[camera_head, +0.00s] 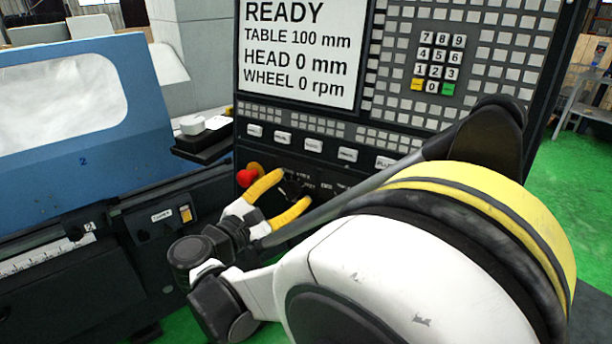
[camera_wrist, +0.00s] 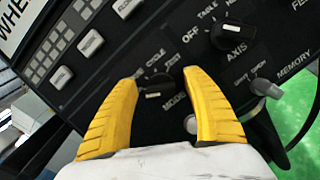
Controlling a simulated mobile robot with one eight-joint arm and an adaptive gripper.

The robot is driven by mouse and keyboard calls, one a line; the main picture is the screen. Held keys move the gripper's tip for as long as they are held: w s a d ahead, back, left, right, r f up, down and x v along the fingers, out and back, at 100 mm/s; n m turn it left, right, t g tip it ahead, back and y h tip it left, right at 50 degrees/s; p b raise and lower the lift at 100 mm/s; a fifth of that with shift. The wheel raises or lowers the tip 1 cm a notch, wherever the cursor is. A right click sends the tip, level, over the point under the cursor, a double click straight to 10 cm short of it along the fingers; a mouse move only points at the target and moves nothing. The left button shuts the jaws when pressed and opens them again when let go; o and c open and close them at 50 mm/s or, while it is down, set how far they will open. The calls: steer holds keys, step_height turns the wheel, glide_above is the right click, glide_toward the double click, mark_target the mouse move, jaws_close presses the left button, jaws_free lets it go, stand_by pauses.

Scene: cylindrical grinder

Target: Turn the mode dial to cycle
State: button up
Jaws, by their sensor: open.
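The mode dial (camera_wrist: 155,90) is a small dark knob on the black control panel, with a light mark on it. The words CYCLE and TEST are printed by its upper edge and MODE by its lower right. Which word the mark points at is too small to tell. My gripper (camera_wrist: 161,80) is open, its yellow fingers on either side of the dial, with a visible gap on the right. I cannot tell whether the left finger touches it. In the head view my gripper (camera_head: 292,188) is at the lower panel, and the dial is hard to make out between the fingers.
An axis dial (camera_wrist: 230,38) sits just right of my right finger. A grey knob (camera_wrist: 265,88) lies further right, and a pale round knob (camera_wrist: 191,124) is close by that finger. A red button (camera_head: 245,178) is left of my gripper. The screen (camera_head: 300,50) reads READY.

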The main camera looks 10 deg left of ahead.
steer(key=c, duration=1.2)
steer(key=m, duration=0.4)
steer(key=shift+s+g+h, duration=0.1)
steer(key=shift+g+h, duration=0.2)
steer(key=shift+g, duration=0.1)
steer(key=m+g+p, duration=0.1)
steer(key=m, duration=0.3)
steer(key=shift+d+f, duration=0.1)
steer(key=shift+d, duration=0.05)
steer(key=m+p, duration=0.1)
steer(key=m, duration=0.3)
steer(key=shift+f+m+g, duration=0.15)
steer(key=shift+m+g, duration=0.25)
steer(key=shift+f+m+g, duration=0.15)
steer(key=shift+m+g, duration=0.15)
steer(key=shift+m, duration=1.5)
steer(key=shift+p, duration=0.3)
